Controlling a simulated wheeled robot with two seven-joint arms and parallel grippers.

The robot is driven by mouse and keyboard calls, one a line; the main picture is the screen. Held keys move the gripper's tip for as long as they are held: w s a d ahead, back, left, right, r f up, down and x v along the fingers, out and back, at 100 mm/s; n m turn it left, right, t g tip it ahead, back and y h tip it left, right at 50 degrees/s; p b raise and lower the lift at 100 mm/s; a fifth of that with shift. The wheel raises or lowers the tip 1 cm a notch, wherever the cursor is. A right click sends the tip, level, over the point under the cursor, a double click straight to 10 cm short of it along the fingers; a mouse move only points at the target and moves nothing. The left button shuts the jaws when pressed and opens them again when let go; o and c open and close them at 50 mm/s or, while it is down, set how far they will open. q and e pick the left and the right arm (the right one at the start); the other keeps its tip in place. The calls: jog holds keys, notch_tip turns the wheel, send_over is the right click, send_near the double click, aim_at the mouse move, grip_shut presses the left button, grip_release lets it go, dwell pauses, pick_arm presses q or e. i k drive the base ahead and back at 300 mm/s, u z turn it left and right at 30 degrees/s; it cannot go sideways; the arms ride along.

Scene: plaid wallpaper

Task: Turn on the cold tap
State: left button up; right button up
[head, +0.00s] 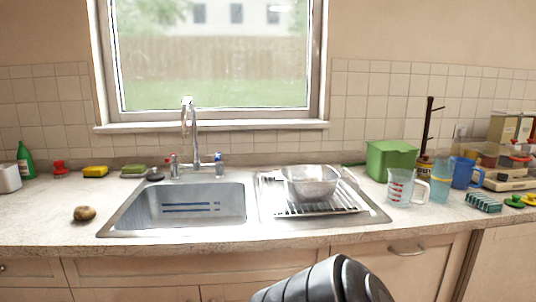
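A chrome faucet (190,130) with a tall curved spout stands behind the sink basin (200,195), below the window. The cold tap (219,163), a small handle with blue on it, is to the right of the spout. The hot tap (174,164), with red on it, is to the left. I see no water running from the spout. A dark ribbed part of my arm shows at the bottom middle, in front of the counter and well apart from the taps. Neither gripper shows in the head view.
A metal colander (312,182) sits on the drainer rack right of the basin. A green container (390,160), a measuring cup (401,187) and mugs stand further right. A brown round item (84,213) lies on the left counter. The space over the basin is clear.

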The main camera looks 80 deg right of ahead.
aim_at(219, 155)
jog(key=z, duration=1.85)
jog(key=k, duration=0.2)
jog(key=z, duration=0.65)
